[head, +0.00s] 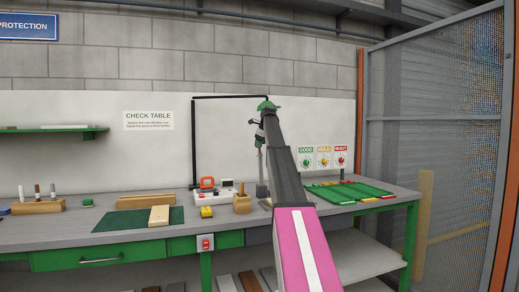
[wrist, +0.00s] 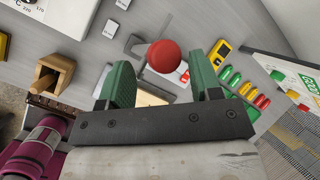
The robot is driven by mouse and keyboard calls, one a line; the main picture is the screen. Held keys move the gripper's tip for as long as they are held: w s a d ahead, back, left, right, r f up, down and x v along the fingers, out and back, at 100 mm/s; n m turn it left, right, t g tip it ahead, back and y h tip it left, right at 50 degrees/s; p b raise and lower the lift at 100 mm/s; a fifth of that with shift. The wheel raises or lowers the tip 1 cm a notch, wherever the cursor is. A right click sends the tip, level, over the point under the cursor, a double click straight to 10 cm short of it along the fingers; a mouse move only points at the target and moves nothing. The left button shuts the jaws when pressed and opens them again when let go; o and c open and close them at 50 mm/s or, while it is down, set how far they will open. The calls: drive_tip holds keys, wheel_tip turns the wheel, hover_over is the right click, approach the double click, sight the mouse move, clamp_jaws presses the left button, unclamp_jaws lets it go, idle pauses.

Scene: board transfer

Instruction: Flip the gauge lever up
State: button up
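A round red knob (wrist: 163,56) shows in the wrist view, between and just beyond my fingertips. It looks like the end of the gauge lever; its shaft is hidden beneath it. My gripper (wrist: 162,82) is open, with one green finger on each side of the knob and a gap showing to both. I cannot tell how far above or below the fingertips the knob lies. A pale block (wrist: 152,98) shows below, between the fingers. In the head view my arm covers the knob and most of the gripper.
A wooden block (head: 242,203) and a white device (head: 213,195) stand left of my arm. Green trays (head: 348,192) lie to the right, under GOOD, HOLD and REJECT signs (head: 323,157). A black frame (head: 193,145) rises behind. A green mat (head: 120,220) lies at left.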

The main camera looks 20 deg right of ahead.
drive_tip(key=v, duration=0.6)
drive_tip(key=shift+s+r, duration=0.2)
